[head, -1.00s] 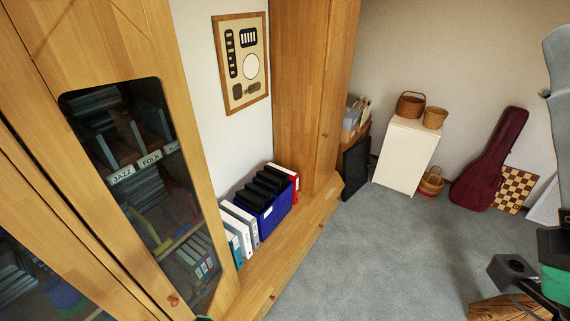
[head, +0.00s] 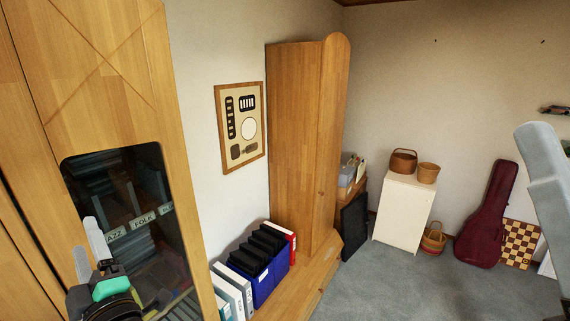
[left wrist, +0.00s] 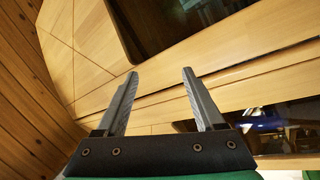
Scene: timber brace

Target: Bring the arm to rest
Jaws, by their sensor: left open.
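My left gripper (head: 92,250) shows at the lower left of the head view, in front of the wooden cabinet (head: 110,60) with the dark glass door. Its two pale fingers point up and stand apart with nothing between them. In the left wrist view the same gripper (left wrist: 158,92) is open and empty, with the cabinet's wooden front (left wrist: 160,75) beyond its fingers. I cannot tell from the views how far the fingertips are from the cabinet. My right gripper is not in view.
Ring binders (head: 232,290) and a blue file box (head: 265,280) stand on the low wooden ledge. A tall wooden cupboard (head: 295,140), a white cabinet (head: 402,212) with baskets and a red guitar case (head: 487,215) are farther back. Grey carpet (head: 400,285) is clear.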

